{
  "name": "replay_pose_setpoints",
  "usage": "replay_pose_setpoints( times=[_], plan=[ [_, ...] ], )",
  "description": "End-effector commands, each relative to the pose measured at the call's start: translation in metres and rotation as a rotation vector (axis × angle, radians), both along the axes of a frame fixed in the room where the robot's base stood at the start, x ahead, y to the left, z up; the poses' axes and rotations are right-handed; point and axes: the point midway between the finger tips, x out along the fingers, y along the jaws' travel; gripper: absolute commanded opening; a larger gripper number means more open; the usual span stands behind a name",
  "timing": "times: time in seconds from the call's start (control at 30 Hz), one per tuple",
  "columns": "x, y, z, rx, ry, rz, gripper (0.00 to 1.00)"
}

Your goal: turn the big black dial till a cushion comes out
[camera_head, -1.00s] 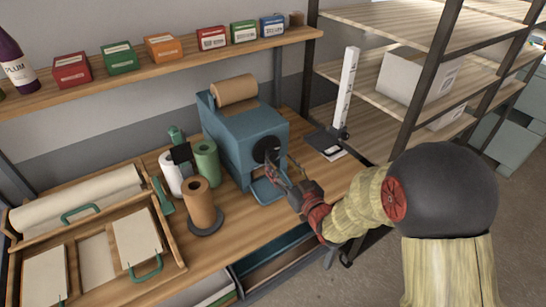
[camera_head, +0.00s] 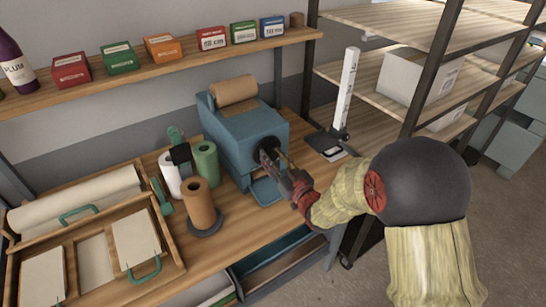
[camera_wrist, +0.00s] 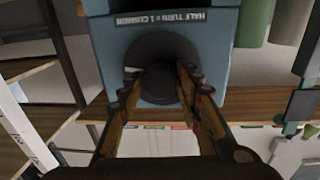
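The big black dial (camera_wrist: 161,50) is on the front of a blue machine (camera_head: 240,125). A label above it in the wrist view reads "HALF TURN = 1 CUSHION". My gripper (camera_head: 274,155) is at the dial, pointing at the machine's front. In the wrist view my gripper (camera_wrist: 159,77) is open, with one finger on each side of the dial's round middle. I cannot tell whether the fingers touch it. In the head view my gripper partly hides the dial (camera_head: 264,149). A brown paper roll (camera_head: 234,90) sits on top of the machine. No cushion shows on the blue tray (camera_head: 265,192) under the dial.
A brown roll on a stand (camera_head: 199,204), a green roll (camera_head: 205,160) and a white roll (camera_head: 170,173) stand left of the machine. A wooden paper holder (camera_head: 171,252) lies farther left. A scale-like device (camera_head: 327,144) and a metal-framed shelf (camera_head: 432,95) are at right.

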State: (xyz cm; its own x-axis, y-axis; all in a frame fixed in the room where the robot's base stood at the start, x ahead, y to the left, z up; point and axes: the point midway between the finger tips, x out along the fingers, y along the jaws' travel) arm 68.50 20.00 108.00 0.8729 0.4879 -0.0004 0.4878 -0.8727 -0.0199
Motion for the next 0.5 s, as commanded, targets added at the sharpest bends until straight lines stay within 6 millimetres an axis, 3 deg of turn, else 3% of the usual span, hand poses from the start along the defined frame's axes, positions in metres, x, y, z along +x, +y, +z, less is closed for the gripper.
replay_pose_setpoints(
  times=[0.5],
  plan=[
    [0.0001, -0.0004, 0.0001, 0.000, 0.000, -0.001, 0.05]
  ],
)
